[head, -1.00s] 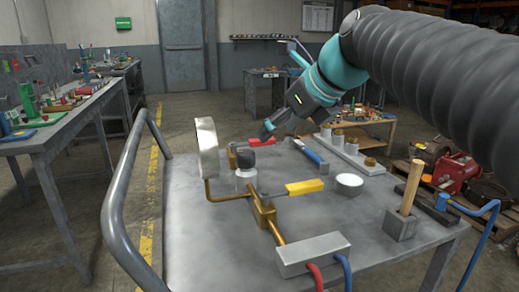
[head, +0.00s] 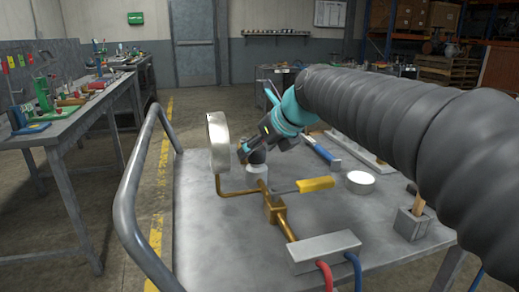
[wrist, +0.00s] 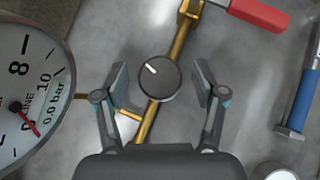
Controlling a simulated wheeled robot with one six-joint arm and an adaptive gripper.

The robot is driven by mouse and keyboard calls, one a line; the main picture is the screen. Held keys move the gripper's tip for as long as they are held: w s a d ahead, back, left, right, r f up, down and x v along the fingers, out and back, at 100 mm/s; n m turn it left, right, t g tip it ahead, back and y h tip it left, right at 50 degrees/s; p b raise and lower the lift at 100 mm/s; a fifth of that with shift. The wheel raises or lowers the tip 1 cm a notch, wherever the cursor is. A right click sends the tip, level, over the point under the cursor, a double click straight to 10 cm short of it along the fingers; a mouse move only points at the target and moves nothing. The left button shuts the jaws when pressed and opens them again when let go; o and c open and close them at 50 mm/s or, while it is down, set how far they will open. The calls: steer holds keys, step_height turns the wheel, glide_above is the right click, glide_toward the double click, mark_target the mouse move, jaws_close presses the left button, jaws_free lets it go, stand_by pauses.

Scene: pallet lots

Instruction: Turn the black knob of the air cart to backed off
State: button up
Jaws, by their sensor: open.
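The black knob (wrist: 160,80) of the air cart shows from above in the wrist view, with a white mark toward its upper left. It sits between the two spread fingers of my gripper (wrist: 160,84), with a gap on each side. In the head view the knob (head: 257,157) is partly hidden by my gripper (head: 250,151), which reaches down over it. The round pressure gauge (wrist: 25,95) is at the left, partly cut off. It reads 0.0 bar and has a red needle. Its pale rim (head: 219,143) shows in the head view.
A yellow-handled valve (head: 316,184) and a grey block (head: 323,250) with red and blue hoses stand on the cart top. A red handle (wrist: 260,14) and a blue handle (wrist: 302,98) lie right of the knob. A white round piece (head: 359,180) stands further right.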

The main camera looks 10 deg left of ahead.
steer(key=shift+w+a+f, duration=0.2)
steer(key=shift+a+f, duration=0.05)
steer(key=shift+f, duration=0.1)
steer(key=c, duration=1.1)
steer(key=shift+c, duration=0.2)
